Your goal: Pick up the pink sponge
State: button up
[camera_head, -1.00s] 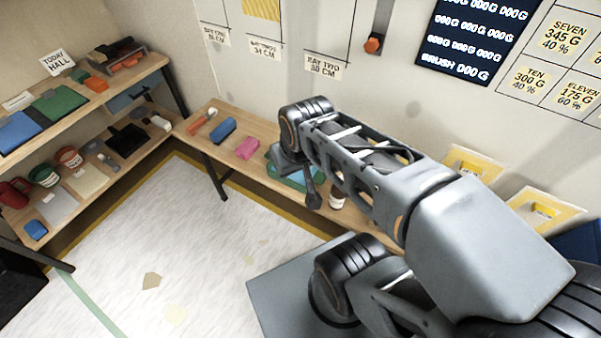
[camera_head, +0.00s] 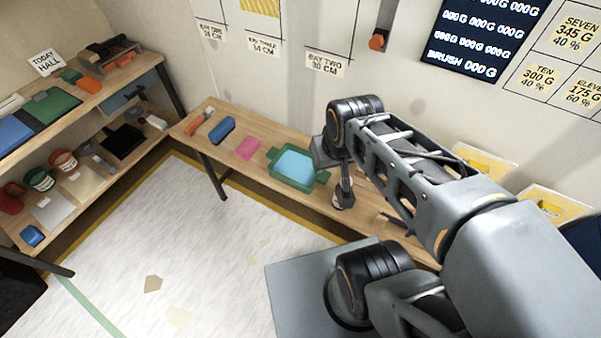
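The pink sponge (camera_head: 248,148) lies flat on the long wooden bench (camera_head: 262,179), between a blue block on its left and a green tray on its right. Nothing covers it. My gripper (camera_head: 345,192) hangs from the arm's end over the bench, to the right of the sponge and apart from it, past the tray. It is small and dark in this view, and its fingers cannot be made out.
The green tray (camera_head: 273,173) with a light blue inside sits right of the sponge. A blue block (camera_head: 222,131) and an orange-handled tool (camera_head: 199,123) lie to its left. A jar (camera_head: 340,201) stands by my gripper. Loaded shelves stand at the left.

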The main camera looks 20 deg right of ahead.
aim_at(249, 145)
jog(key=k, duration=0.55)
jog(key=u, duration=1)
jog(key=i, duration=1.75)
jog(key=z, duration=0.9)
